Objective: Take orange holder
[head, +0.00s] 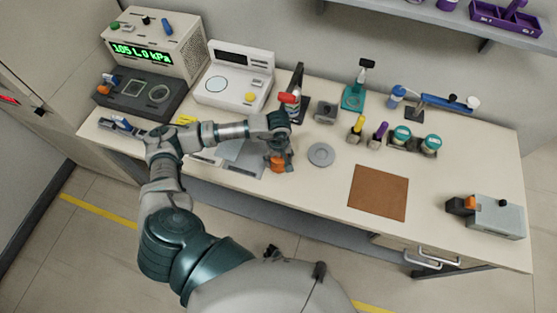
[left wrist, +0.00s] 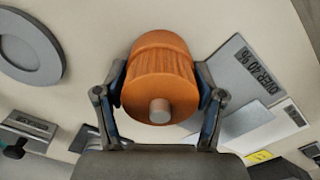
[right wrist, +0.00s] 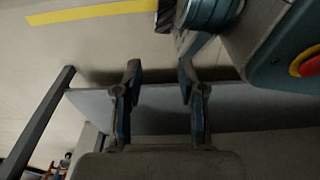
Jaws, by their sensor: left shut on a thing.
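The orange holder (left wrist: 160,70) is a ribbed orange cylinder with a small grey stub on its end. It sits between the fingers of my left gripper (left wrist: 160,105), which is shut on it. In the head view the holder (head: 277,163) shows below my left gripper (head: 280,156), over the bench near its front edge. I cannot tell whether it touches the bench. In the right wrist view my right gripper (right wrist: 158,90) is open with nothing between its fingers. My right gripper is not visible in the head view.
A grey disc (head: 321,154) lies right of the holder, and a brown mat (head: 379,193) lies further right. Grey plates (head: 240,155) lie left of it. A scale (head: 235,77), a pressure box (head: 155,45) and several bottles stand behind. A grey device (head: 497,216) stands at far right.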

